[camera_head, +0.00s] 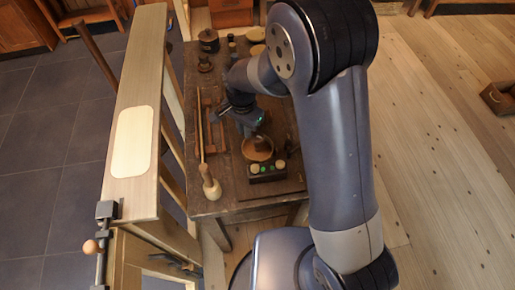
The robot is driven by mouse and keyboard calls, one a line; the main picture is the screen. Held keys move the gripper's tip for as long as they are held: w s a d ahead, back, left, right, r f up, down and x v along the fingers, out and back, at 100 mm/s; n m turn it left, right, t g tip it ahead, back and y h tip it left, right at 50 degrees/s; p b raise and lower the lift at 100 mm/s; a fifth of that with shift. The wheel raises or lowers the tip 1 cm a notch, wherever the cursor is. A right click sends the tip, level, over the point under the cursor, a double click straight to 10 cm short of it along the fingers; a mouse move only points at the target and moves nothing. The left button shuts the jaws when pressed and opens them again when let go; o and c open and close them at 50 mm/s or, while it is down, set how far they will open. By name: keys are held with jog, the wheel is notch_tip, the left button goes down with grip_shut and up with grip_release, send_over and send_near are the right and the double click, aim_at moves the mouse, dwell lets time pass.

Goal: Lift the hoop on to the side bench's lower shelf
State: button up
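My gripper (246,122) points down over the dark wooden table. Its fingers are small and partly hidden, so I cannot tell whether it is open or shut. Just below it is a round brown piece with a lighter rim (258,149), which may be the hoop; I cannot tell whether the gripper touches it. It lies against a small dark box with coloured round tops (267,170). A tall pale wooden bench (147,75) with a cream pad stands left of the table. I cannot tell whether it is the side bench, and no lower shelf shows clearly.
On the dark table (228,200), a wooden mallet-like tool (210,185) lies near the left edge. Dark turned pieces (208,40) stand at the back left. A clamp with a wooden knob (92,246) is at the pale bench's front. The plank floor (435,160) at right is largely clear.

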jog(key=shift+w+f+p, duration=0.15)
jog(key=shift+f+p, duration=0.15)
jog(key=shift+f, duration=1)
jog(key=shift+w+f+p, duration=0.1)
jog(key=shift+f+p, duration=0.15)
jog(key=shift+f, duration=1)
jog(key=shift+c, duration=0.2)
grip_shut()
jog(key=shift+r, duration=0.1)
notch_tip(320, 180, up, 15)
jog(key=p, duration=0.8)
jog(key=shift+p, duration=0.35)
jog(key=shift+d+f, duration=0.15)
jog(key=shift+f, duration=0.05)
